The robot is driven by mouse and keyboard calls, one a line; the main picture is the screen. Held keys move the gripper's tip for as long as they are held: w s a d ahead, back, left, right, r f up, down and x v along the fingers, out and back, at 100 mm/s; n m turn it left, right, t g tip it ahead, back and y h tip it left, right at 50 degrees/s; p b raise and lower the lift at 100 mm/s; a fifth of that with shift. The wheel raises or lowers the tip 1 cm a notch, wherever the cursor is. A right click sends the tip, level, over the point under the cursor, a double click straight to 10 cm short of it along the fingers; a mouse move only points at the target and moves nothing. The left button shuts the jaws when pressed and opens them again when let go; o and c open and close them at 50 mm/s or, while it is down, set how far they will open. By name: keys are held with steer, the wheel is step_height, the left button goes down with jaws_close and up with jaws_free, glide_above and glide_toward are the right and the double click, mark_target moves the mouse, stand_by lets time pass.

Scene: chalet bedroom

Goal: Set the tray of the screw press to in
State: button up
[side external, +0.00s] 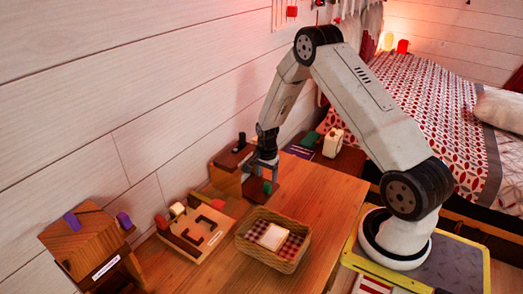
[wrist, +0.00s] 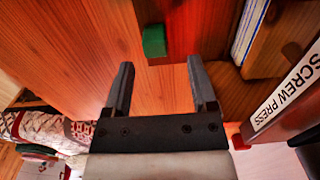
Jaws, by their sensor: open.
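The screw press (side external: 228,178) is a wooden box with a dark top and a black knob, standing against the wall at the table's back. Its label (wrist: 286,92) reads "SCREW PRESS" in the wrist view. A reddish-brown board that looks like its tray (wrist: 192,22) sticks out of the press and bears a green knob (wrist: 154,40) on its edge; the green knob also shows in the side view (side external: 267,187). My gripper (wrist: 160,68) is open and empty, its fingertips apart from the green knob and pointing towards it. In the side view my gripper (side external: 264,170) hangs just above the tray, partly covering it.
A wicker basket (side external: 246,246) with a checkered cloth stands in front of the press. A wooden block with dark channels (side external: 195,240) and a wooden box with purple knobs (side external: 80,235) stand to the left. The table (side external: 325,195) is clear right of the basket.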

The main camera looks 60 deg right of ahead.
steer(key=shift+r, duration=1.6)
steer(key=shift+a, duration=0.1)
steer(key=shift+a+r, duration=0.15)
steer(key=shift+r, duration=0.1)
steer(key=s+a+r+n+t, duration=0.1)
steer(key=s+a+r+n, duration=0.5)
steer(key=a+n, duration=0.3)
steer(key=s+a+r+n+t, duration=0.1)
steer(key=s+a+r+n, duration=0.6)
steer(key=a, duration=0.4)
steer(key=shift+a+r+n+t, duration=0.3)
steer(key=shift+r+n, duration=0.3)
steer(key=shift+n, duration=0.4)
